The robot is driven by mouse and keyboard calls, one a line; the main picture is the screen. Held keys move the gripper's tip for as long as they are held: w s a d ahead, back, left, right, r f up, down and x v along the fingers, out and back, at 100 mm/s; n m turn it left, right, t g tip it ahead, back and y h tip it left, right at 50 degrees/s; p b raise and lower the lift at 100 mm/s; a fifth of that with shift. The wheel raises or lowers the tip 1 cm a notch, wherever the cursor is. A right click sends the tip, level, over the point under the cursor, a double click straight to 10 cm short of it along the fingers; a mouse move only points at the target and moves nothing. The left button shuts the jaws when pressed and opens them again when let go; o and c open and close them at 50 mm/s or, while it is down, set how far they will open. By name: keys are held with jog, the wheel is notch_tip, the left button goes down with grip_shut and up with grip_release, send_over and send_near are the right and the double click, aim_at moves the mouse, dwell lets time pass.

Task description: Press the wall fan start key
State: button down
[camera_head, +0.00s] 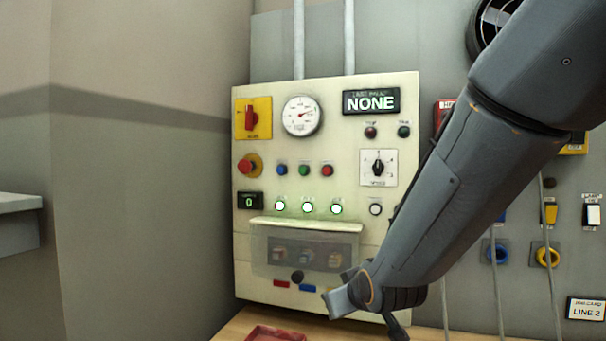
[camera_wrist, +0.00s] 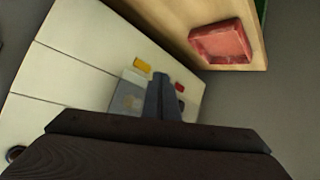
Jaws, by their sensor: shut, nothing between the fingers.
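A cream control panel (camera_head: 330,100) hangs on the wall; its black display (camera_head: 371,101) reads NONE. A hinged clear cover (camera_head: 262,262) is down over several keys, including a middle one (camera_head: 306,255). I cannot read which key is the fan start key. The wall fan (camera_head: 488,22) is at the top right, partly behind my arm. My gripper (camera_head: 338,302) is low in front of the panel's bottom right. In the wrist view my gripper (camera_wrist: 162,84) is shut and empty, pointing towards the panel's lower part; contact cannot be told.
Blue (camera_head: 282,170), green (camera_head: 304,170) and red (camera_head: 327,171) buttons, a red mushroom button (camera_head: 245,167) and a rotary selector (camera_head: 378,167) are on the panel. A red tray (camera_wrist: 222,42) lies on the wooden ledge below. Cables hang at the right.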

jog(key=w+a+r+n+t+y+p, duration=0.1)
jog(key=a+r+n+t+y, duration=0.1)
jog(key=r, duration=1.1)
jog(key=w+a+r+n+t+y+p, duration=0.1)
jog(key=a+r+t, duration=0.5)
jog(key=r, duration=0.8)
jog(key=w+a+n+y, duration=0.1)
jog(key=a+n+y, duration=0.1)
jog(key=a+y, duration=0.1)
jog(key=shift+a, duration=0.2)
jog(key=shift+f, duration=0.1)
send_near(303, 170)
jog(key=w+a+r, duration=0.1)
jog(key=w+a, duration=0.3)
jog(key=shift+a+r, duration=0.15)
jog(key=shift+r, duration=0.2)
jog(key=shift+w, duration=0.15)
jog(key=shift+w+b, duration=0.35)
jog(key=shift+b, duration=0.15)
